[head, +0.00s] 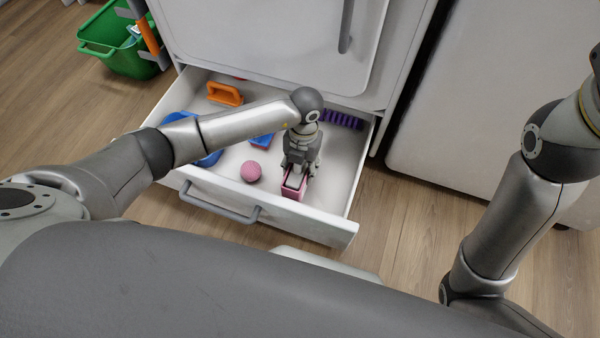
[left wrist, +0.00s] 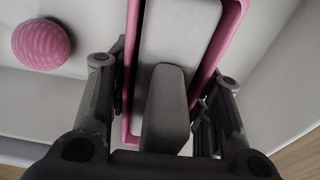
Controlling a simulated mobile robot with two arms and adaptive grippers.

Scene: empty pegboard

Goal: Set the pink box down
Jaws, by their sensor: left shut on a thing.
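The pink box (head: 293,193) is over the open white drawer (head: 335,231), near its front right. My left gripper (head: 298,174) reaches down from above and is shut on it. In the left wrist view the pink box (left wrist: 133,40) shows as a pink rim around a grey middle, with the fingers of my left gripper (left wrist: 165,75) at its two sides. I cannot tell whether the box touches the drawer floor. My right arm is at the right, but its gripper is out of view.
In the drawer, a pink ball (head: 250,171) lies left of the box. An orange thing (head: 225,94), blue things (head: 181,118) and a purple ridged thing (head: 342,120) lie farther back. A green bin (head: 108,50) stands on the floor at upper left.

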